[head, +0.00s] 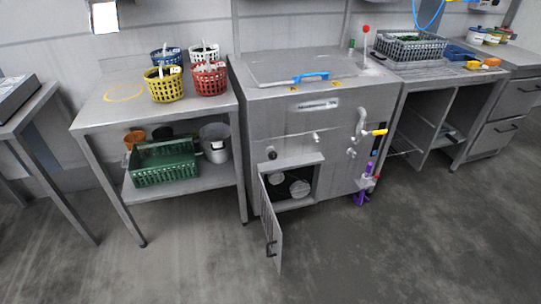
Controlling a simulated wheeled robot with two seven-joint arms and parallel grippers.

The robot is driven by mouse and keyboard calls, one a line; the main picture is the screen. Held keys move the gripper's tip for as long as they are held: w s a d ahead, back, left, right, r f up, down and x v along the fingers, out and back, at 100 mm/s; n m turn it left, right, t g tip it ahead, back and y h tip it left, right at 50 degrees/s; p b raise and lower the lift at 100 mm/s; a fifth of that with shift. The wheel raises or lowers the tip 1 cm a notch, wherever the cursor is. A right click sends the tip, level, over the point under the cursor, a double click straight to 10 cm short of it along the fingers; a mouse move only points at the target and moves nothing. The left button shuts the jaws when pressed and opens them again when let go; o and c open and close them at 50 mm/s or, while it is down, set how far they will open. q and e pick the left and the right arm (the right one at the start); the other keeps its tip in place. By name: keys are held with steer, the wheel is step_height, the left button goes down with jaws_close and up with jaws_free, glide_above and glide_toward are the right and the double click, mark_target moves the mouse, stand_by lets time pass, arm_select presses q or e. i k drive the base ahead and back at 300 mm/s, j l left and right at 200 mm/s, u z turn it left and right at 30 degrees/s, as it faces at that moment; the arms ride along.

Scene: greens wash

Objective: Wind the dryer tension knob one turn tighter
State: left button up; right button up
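A grey steel machine (300,125) stands in the middle of the head view, and I cannot tell whether it is the dryer. Small round fittings sit on its front: a dark one (272,153) at the left, a pale one (316,137) near the middle and another pale one (351,153) at the right. I cannot tell which, if any, is the tension knob. A small door (271,230) low on the front hangs open, with round pale parts (299,188) inside. Neither gripper is in view.
A blue handle (311,76) lies on the machine's lid. A yellow-handled pipe (377,132) and a purple fitting (361,197) stick out at its right. Colored baskets (166,86) stand on the left table (93,112), with a green crate (165,168) below. The front floor (180,265) is clear.

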mark_target(272, 156)
steer(key=i+j+z, duration=0.2)
steer(key=i+j, duration=0.2)
steer(key=i+j+z, duration=0.2)
steer(key=i+j, duration=0.3)
steer(key=i+j+z, duration=0.2)
steer(key=i+j, duration=0.3)
steer(key=i+j+z, duration=0.15)
steer(key=i+j, duration=0.25)
steer(key=j, duration=0.25)
